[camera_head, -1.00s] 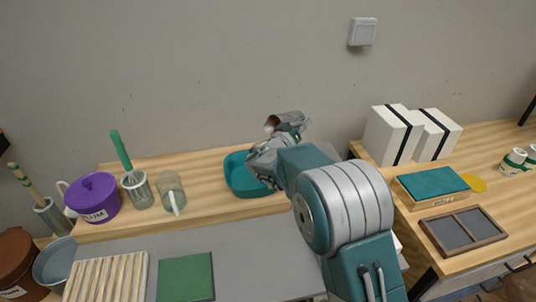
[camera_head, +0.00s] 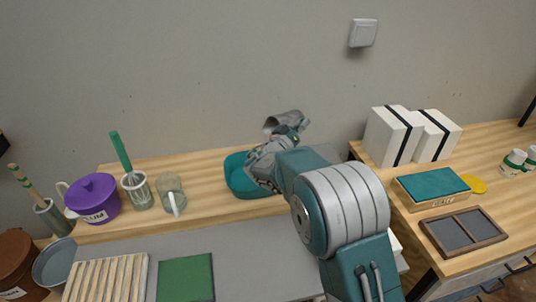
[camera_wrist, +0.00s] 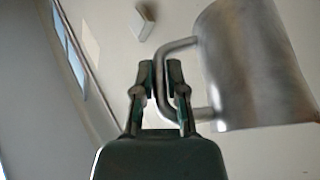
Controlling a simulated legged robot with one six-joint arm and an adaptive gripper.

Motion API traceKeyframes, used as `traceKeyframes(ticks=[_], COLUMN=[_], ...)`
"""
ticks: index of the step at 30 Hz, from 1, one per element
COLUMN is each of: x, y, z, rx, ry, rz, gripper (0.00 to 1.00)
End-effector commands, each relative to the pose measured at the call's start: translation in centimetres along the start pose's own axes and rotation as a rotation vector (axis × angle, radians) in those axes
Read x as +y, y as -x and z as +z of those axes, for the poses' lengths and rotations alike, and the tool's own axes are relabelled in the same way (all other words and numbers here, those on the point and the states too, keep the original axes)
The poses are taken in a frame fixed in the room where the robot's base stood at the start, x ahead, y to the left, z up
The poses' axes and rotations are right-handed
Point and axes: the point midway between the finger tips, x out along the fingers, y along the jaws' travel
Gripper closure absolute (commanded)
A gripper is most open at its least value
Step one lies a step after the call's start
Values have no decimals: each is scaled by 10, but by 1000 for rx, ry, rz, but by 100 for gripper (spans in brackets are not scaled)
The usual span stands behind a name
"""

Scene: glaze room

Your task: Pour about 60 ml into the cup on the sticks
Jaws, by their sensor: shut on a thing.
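My gripper (camera_wrist: 161,85) is shut on the handle of a metal jug (camera_wrist: 258,65), which fills the upper right of the wrist view. In the head view the jug (camera_head: 286,121) is held up in front of the wall, tipped well over to one side. My gripper (camera_head: 294,133) is partly hidden there by my own arm. I cannot make out any liquid or stream. No cup standing on sticks can be made out; my arm hides part of the bench behind and below the jug.
A teal basin (camera_head: 236,184) lies left of my arm. A glass mug (camera_head: 171,190), a whisk pot (camera_head: 139,191) and a purple lidded tub (camera_head: 94,198) stand further left. A ribbed wooden rack (camera_head: 104,279) and green mat (camera_head: 186,278) lie in front. White boxes (camera_head: 388,137) stand right.

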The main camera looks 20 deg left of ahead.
Motion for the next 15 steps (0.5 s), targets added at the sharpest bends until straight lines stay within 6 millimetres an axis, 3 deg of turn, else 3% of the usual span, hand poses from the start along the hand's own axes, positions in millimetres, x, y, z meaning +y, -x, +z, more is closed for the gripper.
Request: traceKeyframes(ticks=[3, 9, 15], x=[1, -4, -8], y=[-3, -23, -24], z=[1, 22, 29], rx=[-23, -243, -315], ry=[-9, -70, -80], rz=[-11, -126, -168], gripper=[100, 100, 100])
